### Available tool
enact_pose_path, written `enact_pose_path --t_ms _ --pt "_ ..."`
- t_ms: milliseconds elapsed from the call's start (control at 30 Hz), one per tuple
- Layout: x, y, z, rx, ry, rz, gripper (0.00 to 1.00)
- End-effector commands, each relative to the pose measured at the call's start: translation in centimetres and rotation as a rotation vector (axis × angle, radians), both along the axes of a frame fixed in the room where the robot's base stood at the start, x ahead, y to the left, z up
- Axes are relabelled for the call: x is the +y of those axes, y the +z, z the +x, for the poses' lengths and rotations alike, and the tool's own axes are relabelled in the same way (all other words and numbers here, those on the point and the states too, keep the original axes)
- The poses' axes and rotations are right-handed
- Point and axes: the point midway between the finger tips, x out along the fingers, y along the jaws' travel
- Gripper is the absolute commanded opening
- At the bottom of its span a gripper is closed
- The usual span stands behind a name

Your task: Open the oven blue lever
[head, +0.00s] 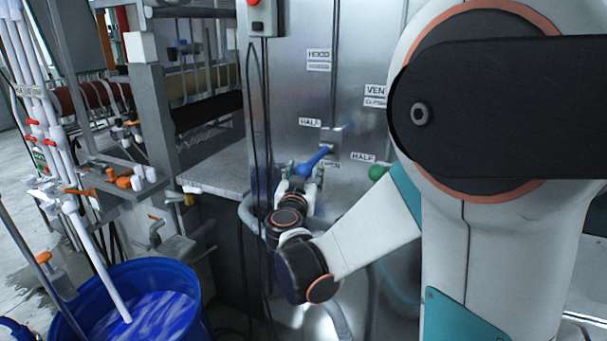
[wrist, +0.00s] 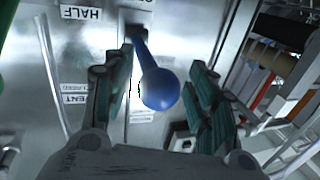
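The blue lever (head: 314,161) sticks out from a bracket on the steel oven panel, tilted down and to the left in the head view. In the wrist view its round blue knob (wrist: 160,90) lies between the two green-padded fingers of my gripper (wrist: 162,65). The fingers are open, with a small gap visible on each side of the knob. In the head view my gripper (head: 304,174) is at the lever's lower end. A "HALF" label (head: 310,122) is above the lever, and an "OPEN" label (head: 331,164) is partly hidden beside it.
A green knob (head: 377,173) is right of the lever, near another "HALF" label (head: 362,157). Dark cables (head: 256,120) hang from a control box (head: 262,17) left of the lever. A blue barrel (head: 195,300) of dye stands lower left. A roller frame (head: 160,110) is at left.

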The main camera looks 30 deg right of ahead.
Motion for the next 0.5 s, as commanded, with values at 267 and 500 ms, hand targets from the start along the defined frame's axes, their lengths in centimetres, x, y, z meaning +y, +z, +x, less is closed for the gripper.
enact_pose_path --t_ms 267,500 --pt "0.0 0.1 0.1 0.000 0.001 -0.003 0.55" --pt "1.4 0.2 -1.6 0.000 0.003 -0.004 0.55"
